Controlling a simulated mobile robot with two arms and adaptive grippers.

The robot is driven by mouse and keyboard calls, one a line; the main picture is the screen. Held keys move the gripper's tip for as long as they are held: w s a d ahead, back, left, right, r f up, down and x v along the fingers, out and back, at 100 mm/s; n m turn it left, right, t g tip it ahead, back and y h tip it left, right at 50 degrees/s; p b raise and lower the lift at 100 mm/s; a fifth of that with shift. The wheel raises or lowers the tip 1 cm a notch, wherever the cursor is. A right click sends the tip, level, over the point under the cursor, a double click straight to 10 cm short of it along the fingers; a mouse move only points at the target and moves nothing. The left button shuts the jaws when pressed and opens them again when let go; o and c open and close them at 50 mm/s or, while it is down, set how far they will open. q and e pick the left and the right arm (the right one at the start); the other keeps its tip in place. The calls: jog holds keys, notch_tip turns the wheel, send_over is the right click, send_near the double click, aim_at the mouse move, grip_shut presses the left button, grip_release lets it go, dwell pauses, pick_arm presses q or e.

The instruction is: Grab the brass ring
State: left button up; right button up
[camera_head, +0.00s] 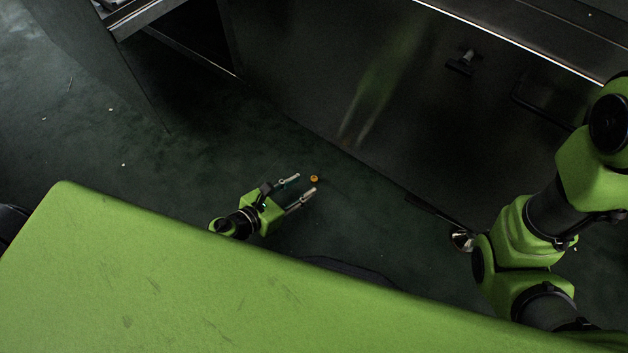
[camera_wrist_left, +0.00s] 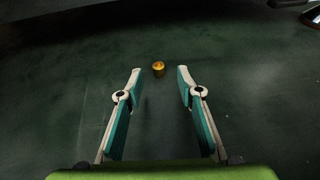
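The brass ring (camera_head: 314,179) is a small golden piece on the dark green floor, close to the base of the dark metal machine. In the left wrist view the ring (camera_wrist_left: 158,68) lies just beyond the fingertips, between their lines. My left gripper (camera_head: 302,184) is low over the floor with its fingers apart and nothing between them; it also shows in the left wrist view (camera_wrist_left: 158,75). The ring is in front of the fingertips and apart from them.
The dark metal machine wall (camera_head: 350,90) rises just behind the ring, with a small handle (camera_head: 462,62) on it. A metal frame (camera_head: 135,18) stands at the upper left. Open floor (camera_head: 80,130) lies left of my gripper, with a few tiny scraps.

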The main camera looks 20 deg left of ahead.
aim_at(314, 179)
pick_arm(q)
jog(key=b+x, duration=0.1)
jog(key=x, duration=0.3)
jog(key=shift+w+a+f+b, duration=0.1)
jog(key=shift+w+f+b, duration=0.15)
jog(key=shift+b, duration=0.15)
jog(key=shift+w+d+f, duration=0.15)
jog(key=shift+w+d, duration=0.1)
jog(key=shift+w, duration=0.1)
grip_shut()
